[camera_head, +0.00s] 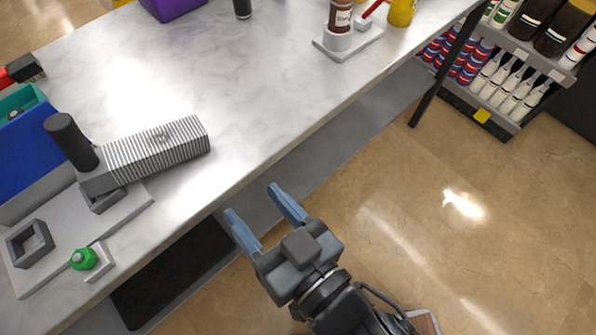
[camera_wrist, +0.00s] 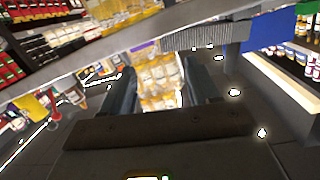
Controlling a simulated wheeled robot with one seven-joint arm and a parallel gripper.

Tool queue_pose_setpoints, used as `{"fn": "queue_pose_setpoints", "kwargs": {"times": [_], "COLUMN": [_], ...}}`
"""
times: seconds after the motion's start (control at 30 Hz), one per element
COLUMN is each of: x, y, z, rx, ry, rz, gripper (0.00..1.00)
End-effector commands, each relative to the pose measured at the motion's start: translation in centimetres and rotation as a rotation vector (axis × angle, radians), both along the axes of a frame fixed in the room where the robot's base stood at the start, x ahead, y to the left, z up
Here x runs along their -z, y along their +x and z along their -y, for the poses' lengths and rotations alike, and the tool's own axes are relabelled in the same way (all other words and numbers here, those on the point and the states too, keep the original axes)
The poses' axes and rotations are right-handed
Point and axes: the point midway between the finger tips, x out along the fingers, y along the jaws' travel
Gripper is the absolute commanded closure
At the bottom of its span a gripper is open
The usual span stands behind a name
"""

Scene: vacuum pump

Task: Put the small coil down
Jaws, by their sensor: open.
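My gripper (camera_head: 251,200) is open, with two blue fingers spread apart and nothing between them. It hangs off the front edge of the marble-topped table (camera_head: 230,80), over the gap between table and floor. The fingers point up and left toward the table edge, and they also show dark in the wrist view (camera_wrist: 158,68). I cannot make out a small coil in either view. A grey ribbed pump body (camera_head: 158,147) with a black upright cylinder (camera_head: 70,141) sits on a pale base plate (camera_head: 128,208) at the left of the table.
A square grey frame (camera_head: 30,243) and a green knob (camera_head: 83,259) on a small block are on the plate. A blue bin (camera_head: 38,150) stands behind. A bottle (camera_head: 340,17) in a white holder is at the top. Shelves (camera_head: 505,75) stand right. The table's middle is clear.

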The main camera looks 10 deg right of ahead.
Motion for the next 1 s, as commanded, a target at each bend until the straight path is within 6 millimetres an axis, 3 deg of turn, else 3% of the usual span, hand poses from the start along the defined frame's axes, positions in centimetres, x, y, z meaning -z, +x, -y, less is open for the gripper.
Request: {"fn": "queue_pose_setpoints", "kwargs": {"times": [0.03, 0.2, 0.5, 0.7, 1.0], "x": [0.9, 1.9, 0.3, -1.5, -2.0], "y": [-1.2, -5.3, -13.8, -17.2, -18.0], "z": [2.6, 9.7, 19.3, 22.2, 22.9], "rx": [0.034, 0.139, 0.34, 0.426, 0.447], "ry": [-0.014, -0.057, -0.151, -0.201, -0.216], "rz": [-0.019, -0.046, -0.081, -0.092, -0.093], "gripper": [0.39, 0.39, 0.39, 0.39, 0.4]}}
